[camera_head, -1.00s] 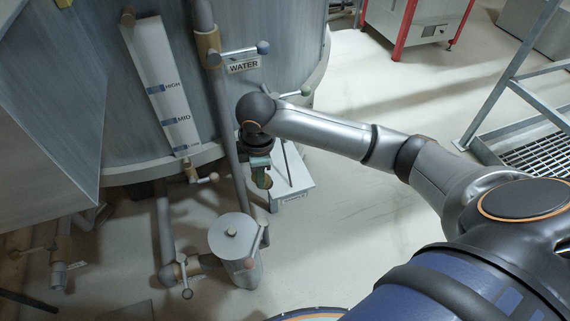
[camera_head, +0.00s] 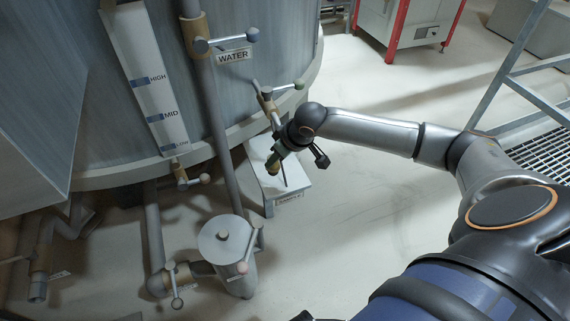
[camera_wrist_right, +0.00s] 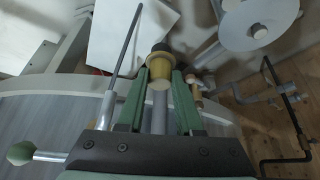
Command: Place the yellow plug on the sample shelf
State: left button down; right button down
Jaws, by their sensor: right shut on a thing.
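My right gripper (camera_head: 277,158) has green fingers and is shut on the yellow plug (camera_head: 273,168). My left gripper does not show.
The large tank (camera_head: 90,110) with the WATER valve (camera_head: 205,44) stands close on the left. A valve with a green-tipped handle (camera_head: 285,88) is just behind the right gripper. A thin rod (camera_wrist_right: 126,45) rises by the shelf. A grey lidded canister (camera_head: 228,240) stands in front.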

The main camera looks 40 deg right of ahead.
jog(key=w+d+f+b, duration=0.1)
jog(key=f, duration=0.2)
jog(key=w+d+f+b, duration=0.1)
jog(key=d+f, duration=0.1)
jog(key=f, duration=0.1)
jog(key=w+d+f+b, duration=0.1)
jog(key=d+f, duration=0.1)
jog(key=f, duration=0.1)
jog(key=shift+f, duration=0.25)
jog(key=c, duration=0.6)
grip_release()
jog(key=shift+o, duration=0.2)
jog(key=shift+s+r, duration=0.1)
